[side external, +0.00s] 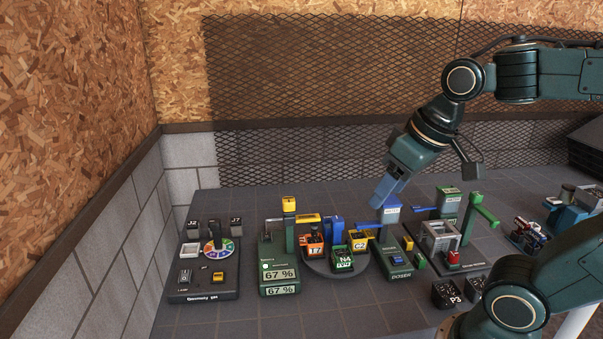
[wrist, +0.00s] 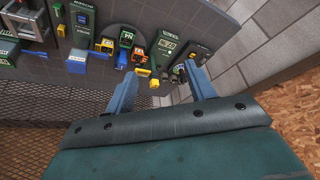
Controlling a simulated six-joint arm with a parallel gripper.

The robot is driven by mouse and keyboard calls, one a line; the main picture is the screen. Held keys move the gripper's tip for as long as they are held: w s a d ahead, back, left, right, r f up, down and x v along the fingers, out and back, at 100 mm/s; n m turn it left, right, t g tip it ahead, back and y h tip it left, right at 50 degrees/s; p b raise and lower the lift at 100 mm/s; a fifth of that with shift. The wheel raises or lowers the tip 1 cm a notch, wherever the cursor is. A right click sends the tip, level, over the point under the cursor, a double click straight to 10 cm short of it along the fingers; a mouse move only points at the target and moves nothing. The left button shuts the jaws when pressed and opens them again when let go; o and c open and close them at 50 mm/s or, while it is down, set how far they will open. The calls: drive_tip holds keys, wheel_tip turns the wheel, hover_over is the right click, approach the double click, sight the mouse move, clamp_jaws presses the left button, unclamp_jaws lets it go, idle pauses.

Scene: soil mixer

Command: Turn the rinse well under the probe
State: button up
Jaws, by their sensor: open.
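A dark round turntable (side external: 335,270) carries several small wells: an orange one marked 17 (side external: 314,245), a green one marked NA (side external: 342,260), a yellow one marked C2 (side external: 359,241) and a blue one (side external: 334,228) at the back. The labels do not show clearly which is the rinse well. The probe (side external: 305,218) is a yellow arm on a green-and-yellow post, reaching out above the orange well's side. My gripper (side external: 379,199) is above and right of the turntable, apart from it. In the wrist view, its blue fingers (wrist: 160,86) are spread and empty, with the turntable (wrist: 112,31) beyond.
A green meter (side external: 280,278) reading 67 % stands left of the turntable. A panel with a coloured dial (side external: 217,249) is at the far left. A green doser box (side external: 396,262) stands close on the right, with a grey-framed station (side external: 440,237) beyond. Dark blocks (side external: 446,293) lie in front.

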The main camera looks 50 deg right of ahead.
drive_tip(key=w+d+m+g, duration=0.1)
drive_tip(key=w+d+m, duration=0.1)
drive_tip(key=w+d, duration=0.35)
drive_tip(key=m+g, duration=0.4)
drive_tip(key=m, duration=0.2)
hover_over(338, 219)
wheel_tip(338, 219, down, 12)
drive_tip(key=shift+r, duration=0.15)
drive_tip(key=shift+a, duration=0.1)
wheel_tip(338, 219, down, 14)
drive_tip(key=shift+r, duration=0.1)
clamp_jaws()
